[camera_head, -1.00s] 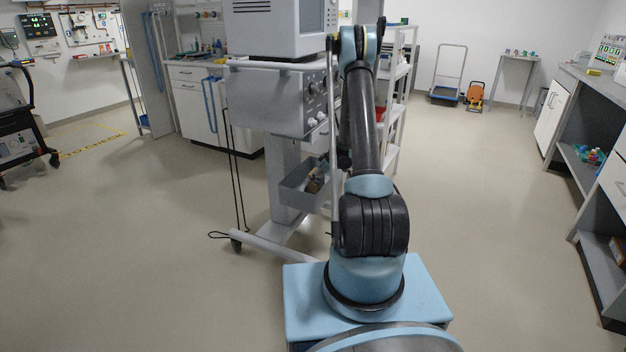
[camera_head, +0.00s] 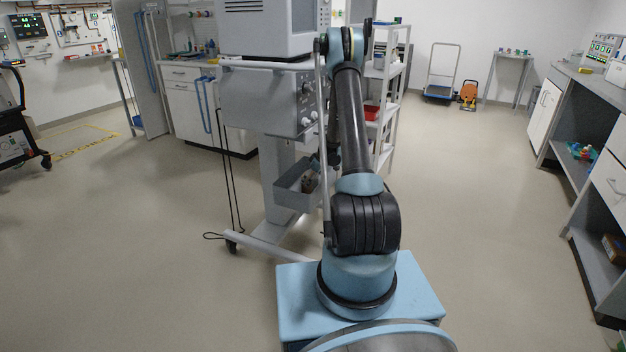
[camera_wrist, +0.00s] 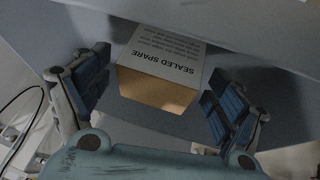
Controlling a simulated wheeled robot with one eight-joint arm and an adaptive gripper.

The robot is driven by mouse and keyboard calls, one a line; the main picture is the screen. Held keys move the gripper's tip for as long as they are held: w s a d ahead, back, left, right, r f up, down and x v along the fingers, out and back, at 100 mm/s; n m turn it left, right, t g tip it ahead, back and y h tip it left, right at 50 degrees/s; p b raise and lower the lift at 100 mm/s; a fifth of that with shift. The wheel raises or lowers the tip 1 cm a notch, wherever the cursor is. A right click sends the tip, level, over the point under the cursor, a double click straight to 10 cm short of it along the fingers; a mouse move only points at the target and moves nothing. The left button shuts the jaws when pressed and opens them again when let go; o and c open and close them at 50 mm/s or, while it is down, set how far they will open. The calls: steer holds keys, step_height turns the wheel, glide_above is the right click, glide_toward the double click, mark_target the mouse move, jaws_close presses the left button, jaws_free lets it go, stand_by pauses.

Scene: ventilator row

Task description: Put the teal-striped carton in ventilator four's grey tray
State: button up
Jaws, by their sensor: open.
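A tan carton (camera_wrist: 165,75) with a white label reading "SEALED SPARE" shows in the wrist view; no teal stripe can be made out on its visible faces. It rests against grey surfaces that look like the tray's inside. My gripper (camera_wrist: 157,78) is open, with one blue-padded finger on each side of the carton and a visible gap at both sides. In the head view the grey tray (camera_head: 288,197) hangs low on the ventilator stand (camera_head: 265,100). My arm hides most of the gripper there, and what lies in the tray is small and dark.
The ventilator's wheeled foot (camera_head: 262,246) reaches across the floor close to my base. A white shelf rack (camera_head: 388,100) stands behind my arm. A counter with shelves (camera_head: 585,160) lines the right side. The floor to the left and right is clear.

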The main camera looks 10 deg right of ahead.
steer(key=v, duration=1.2)
stand_by(0.5)
